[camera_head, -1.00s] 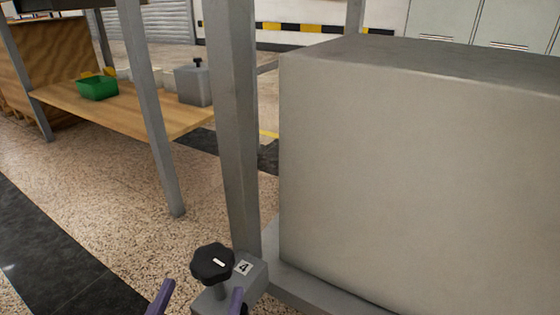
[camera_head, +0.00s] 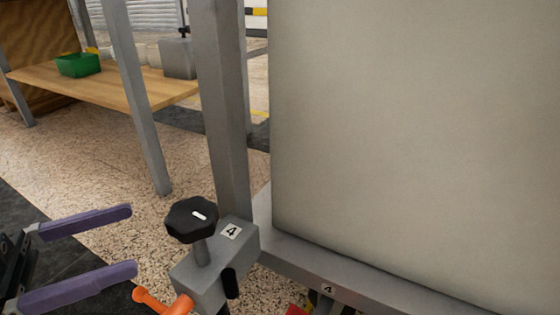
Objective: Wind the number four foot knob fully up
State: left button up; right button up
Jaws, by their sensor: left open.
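The number four foot knob (camera_head: 191,219) is a black lobed knob with a white mark on top. It stands on a short stem above a grey foot block (camera_head: 207,277) at the base of a grey post. A label "4" (camera_head: 231,231) is on the block beside it. My left gripper (camera_head: 130,240) has two purple fingers, one above the other in the picture, spread wide apart. Its fingertips point right towards the knob, to its left and apart from it, with nothing between them. My right gripper is not in view.
An orange handle (camera_head: 163,302) sticks out below the foot block. A large grey box (camera_head: 400,130) stands on a grey base frame (camera_head: 300,262) at the right, with another "4" label. A wooden shelf (camera_head: 110,92) carries a green bin (camera_head: 78,65). Speckled floor lies open at left.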

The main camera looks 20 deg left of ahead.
aim_at(191, 211)
pick_arm(q)
jog(key=b+x, duration=0.3)
jog(key=x, duration=0.5)
jog(key=shift+w+d+f, duration=0.1)
jog(key=shift+w+d, duration=0.15)
jog(key=shift+w+d+b, duration=0.25)
jog(key=shift+w+b, duration=0.05)
jog(key=shift+b, duration=0.05)
jog(key=shift+c, duration=0.3)
jog(key=c, duration=1.3)
jog(key=shift+r+p, duration=0.2)
jog(key=shift+p, duration=0.35)
jog(key=n+t+y+p, duration=0.1)
jog(key=n+y+p, duration=0.1)
jog(key=y+p, duration=0.2)
jog(key=n+t+y+p, duration=0.2)
jog(key=n+y+p, duration=0.1)
jog(key=p, duration=0.1)
jog(key=shift+s+r+n+t+y, duration=0.1)
jog(key=shift+n+t+y, duration=0.2)
jog(key=shift+y, duration=0.1)
jog(key=n+y+p, duration=0.2)
jog(key=y, duration=0.1)
jog(key=shift+y, duration=0.4)
jog(key=shift+f+n+y, duration=0.1)
jog(key=shift+n+y, duration=0.65)
jog(key=shift+y, duration=0.25)
jog(key=shift+f+n+y, duration=0.15)
jog(key=shift+n+y, duration=0.6)
jog(key=shift+y, duration=0.55)
